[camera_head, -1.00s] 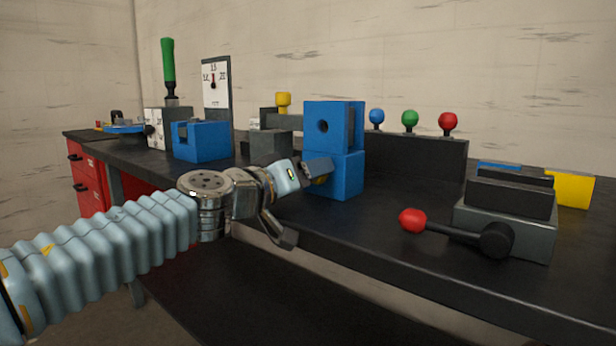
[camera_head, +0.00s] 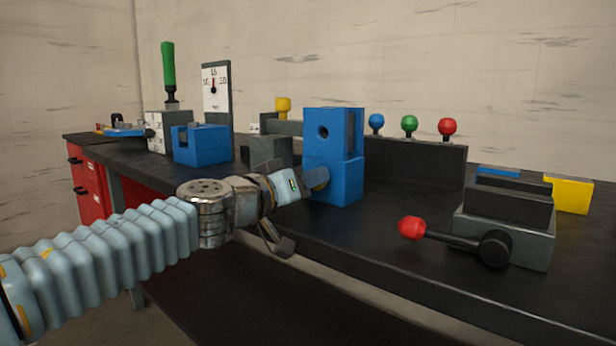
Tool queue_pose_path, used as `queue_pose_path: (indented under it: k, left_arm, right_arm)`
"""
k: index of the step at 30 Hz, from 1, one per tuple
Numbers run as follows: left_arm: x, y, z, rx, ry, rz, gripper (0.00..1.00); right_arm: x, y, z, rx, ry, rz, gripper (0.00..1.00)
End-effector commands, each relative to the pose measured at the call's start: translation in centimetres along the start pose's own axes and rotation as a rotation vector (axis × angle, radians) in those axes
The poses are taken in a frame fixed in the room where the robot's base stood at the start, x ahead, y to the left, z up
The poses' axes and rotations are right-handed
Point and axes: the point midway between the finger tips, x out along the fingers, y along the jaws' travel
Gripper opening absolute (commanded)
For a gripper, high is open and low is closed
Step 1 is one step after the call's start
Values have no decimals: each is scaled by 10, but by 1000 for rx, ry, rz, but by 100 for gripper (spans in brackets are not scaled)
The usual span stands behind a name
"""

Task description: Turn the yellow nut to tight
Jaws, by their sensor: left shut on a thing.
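A blue block (camera_head: 333,182) stands at the front edge of the dark workbench, with a slotted upper part and a round hole in its face. My left gripper (camera_head: 314,184) is at the block's left face, with a fingertip against or very close to it. It is shut on the yellow nut there. The nut itself is hidden behind the fingers and hand, so its turn angle cannot be seen. My right gripper is not in view.
A grey vise-like block (camera_head: 505,225) with a red-knobbed lever (camera_head: 412,228) stands at the right. Behind are blue, green and red knobs (camera_head: 447,127), a yellow knob (camera_head: 283,106), another blue block (camera_head: 201,145) and a dial gauge (camera_head: 215,92). The bench between is clear.

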Motion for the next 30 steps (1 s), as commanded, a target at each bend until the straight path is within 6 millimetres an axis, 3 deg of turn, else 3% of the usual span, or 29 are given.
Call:
queue_pose_path:
  k: [18, 30]
  left_arm:
    - [0, 3, 0, 417, -2, -1, 1]
    - [0, 3, 2, 512, -2, 0, 1]
  right_arm:
    - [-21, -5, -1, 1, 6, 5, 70]
    - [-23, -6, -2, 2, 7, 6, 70]
